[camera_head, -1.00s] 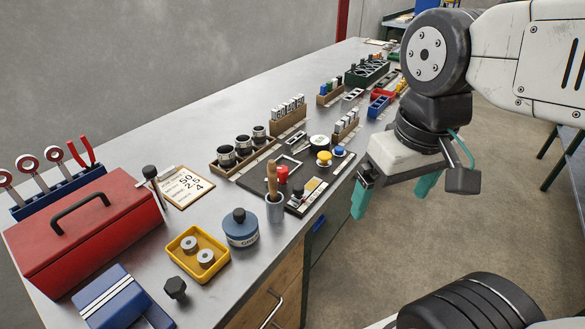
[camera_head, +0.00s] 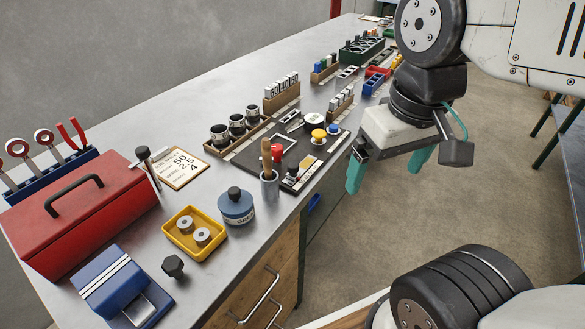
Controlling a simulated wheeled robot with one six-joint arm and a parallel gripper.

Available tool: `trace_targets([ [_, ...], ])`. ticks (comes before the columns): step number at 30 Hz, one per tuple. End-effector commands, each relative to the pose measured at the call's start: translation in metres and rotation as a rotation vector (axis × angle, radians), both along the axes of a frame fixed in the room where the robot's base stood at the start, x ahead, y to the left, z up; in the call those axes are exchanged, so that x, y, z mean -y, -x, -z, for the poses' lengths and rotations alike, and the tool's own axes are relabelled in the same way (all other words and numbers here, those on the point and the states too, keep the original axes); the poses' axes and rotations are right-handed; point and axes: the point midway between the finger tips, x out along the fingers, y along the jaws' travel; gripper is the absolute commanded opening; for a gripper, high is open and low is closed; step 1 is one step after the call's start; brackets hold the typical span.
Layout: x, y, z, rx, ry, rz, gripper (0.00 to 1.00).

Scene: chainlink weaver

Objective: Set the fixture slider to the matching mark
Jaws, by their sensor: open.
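The dark fixture board (camera_head: 245,159) lies on the workbench near its front edge. My gripper (camera_head: 385,171) has teal fingers spread apart and empty. It hangs off the bench's front edge, right of the fixture board and apart from it.
A red toolbox (camera_head: 77,217) is further left. Racks of parts (camera_head: 281,97) stand behind. Floor right of the bench is clear.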

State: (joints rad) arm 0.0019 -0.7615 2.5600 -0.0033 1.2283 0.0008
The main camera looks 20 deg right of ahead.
Motion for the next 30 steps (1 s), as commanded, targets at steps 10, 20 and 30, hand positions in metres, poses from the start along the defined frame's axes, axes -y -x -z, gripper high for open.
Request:
trace_targets([
  [10,-0.010,-0.069,-0.006,-0.005,-0.014,0.048,0.48],
  [20,-0.042,-0.209,0.027,0.003,-0.043,0.153,0.48],
  [30,-0.051,-0.248,0.088,-0.100,-0.018,0.189,0.48],
])
